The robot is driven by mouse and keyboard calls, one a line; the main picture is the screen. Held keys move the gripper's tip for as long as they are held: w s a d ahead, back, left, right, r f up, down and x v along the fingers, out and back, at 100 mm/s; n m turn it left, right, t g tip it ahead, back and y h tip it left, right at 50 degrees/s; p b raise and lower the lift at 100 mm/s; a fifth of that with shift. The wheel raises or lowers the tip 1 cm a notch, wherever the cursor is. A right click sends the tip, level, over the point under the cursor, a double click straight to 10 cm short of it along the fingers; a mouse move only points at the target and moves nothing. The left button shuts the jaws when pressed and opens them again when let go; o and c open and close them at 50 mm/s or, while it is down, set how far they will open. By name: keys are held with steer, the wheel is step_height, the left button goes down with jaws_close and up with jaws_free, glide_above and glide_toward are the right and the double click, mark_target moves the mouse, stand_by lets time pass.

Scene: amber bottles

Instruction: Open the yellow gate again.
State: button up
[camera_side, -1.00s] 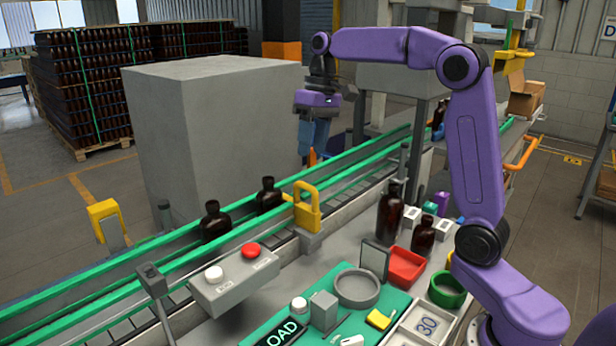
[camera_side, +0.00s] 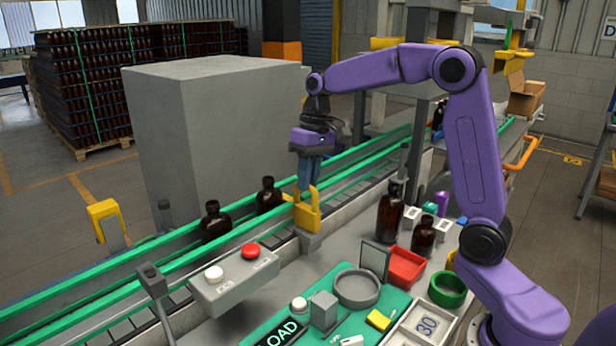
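The yellow gate (camera_side: 307,216) stands upright on a grey block at the near rail of the conveyor. My gripper (camera_side: 308,188) points down at the top of the gate, and its fingers hide part of the gate's upper loop. Whether the fingers touch or grip it, I cannot tell; the gap between them is not clear. Two amber bottles stand on the conveyor left of the gate: one bottle (camera_side: 269,196) close to it and another bottle (camera_side: 214,222) farther left.
A button box (camera_side: 233,284) with white and red buttons sits in front of the conveyor. Amber bottles (camera_side: 390,213), a red tray (camera_side: 406,267) and a green mat (camera_side: 360,318) are on the bench at right. A large grey block (camera_side: 215,130) stands behind the conveyor.

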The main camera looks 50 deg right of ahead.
steer(key=shift+s, duration=0.1)
jaws_close()
steer(key=s, duration=0.6)
steer(key=shift+s, duration=0.2)
steer(key=o, duration=0.7)
jaws_free()
steer(key=shift+r, duration=0.1)
steer(key=d+r, duration=0.1)
steer(key=r, duration=0.4)
steer(key=d+r, duration=0.1)
steer(key=r, duration=0.5)
steer(key=d+r, duration=0.1)
steer(key=r, duration=0.5)
steer(key=shift+d, duration=0.2)
